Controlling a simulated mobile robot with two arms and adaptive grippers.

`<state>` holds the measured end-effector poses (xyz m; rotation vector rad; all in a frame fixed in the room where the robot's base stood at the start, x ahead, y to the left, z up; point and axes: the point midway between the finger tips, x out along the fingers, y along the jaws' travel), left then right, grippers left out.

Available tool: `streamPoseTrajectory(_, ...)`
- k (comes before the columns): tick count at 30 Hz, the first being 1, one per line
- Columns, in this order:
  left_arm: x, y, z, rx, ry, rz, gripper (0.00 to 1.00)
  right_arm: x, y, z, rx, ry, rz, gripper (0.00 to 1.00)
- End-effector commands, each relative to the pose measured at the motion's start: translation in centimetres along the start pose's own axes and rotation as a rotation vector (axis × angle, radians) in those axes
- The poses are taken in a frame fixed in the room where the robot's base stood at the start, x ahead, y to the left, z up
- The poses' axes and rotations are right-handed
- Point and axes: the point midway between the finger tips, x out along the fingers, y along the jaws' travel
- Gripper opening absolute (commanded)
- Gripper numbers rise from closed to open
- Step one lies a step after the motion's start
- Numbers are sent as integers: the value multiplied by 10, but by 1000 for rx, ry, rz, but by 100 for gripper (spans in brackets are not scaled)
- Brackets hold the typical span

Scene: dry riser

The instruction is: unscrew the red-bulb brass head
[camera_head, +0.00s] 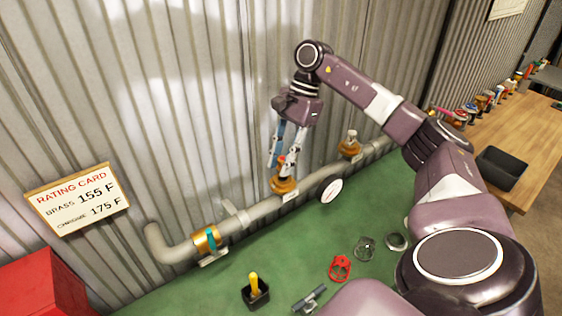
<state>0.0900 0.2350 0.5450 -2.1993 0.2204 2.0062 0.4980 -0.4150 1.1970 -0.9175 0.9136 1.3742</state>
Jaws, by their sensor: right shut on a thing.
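The grey pipe (255,212) runs along the foot of the corrugated wall, with brass fittings on it. My right gripper (284,165) points down over the near brass fitting (283,185). Its fingers are shut on a small head with a red and orange part (283,168), just above that fitting. The fingers hide much of the head, and I cannot tell whether it is still seated. A second head (351,137), pale on top, stands upright on a brass fitting farther along the pipe. My left gripper is not in view.
A rating card (80,199) stands at the left above a red box (40,287). On the green surface (215,290) are a black cup with a yellow-handled item (255,290), a red ring-shaped part (340,268) and grey parts. A dark bin (501,168) sits on the wooden bench.

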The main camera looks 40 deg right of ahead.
Motion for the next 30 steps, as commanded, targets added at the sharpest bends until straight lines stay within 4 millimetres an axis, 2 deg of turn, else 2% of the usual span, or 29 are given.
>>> streamPoseTrajectory(19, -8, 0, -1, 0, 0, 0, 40, -10, 0, 4, 0, 0, 0, 0)
streamPoseTrajectory(28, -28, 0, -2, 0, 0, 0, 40, -36, 0, 15, -1, 0, -2, 0)
streamPoseTrajectory(30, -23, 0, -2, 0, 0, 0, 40, -39, -1, 16, -2, -1, -3, 0)
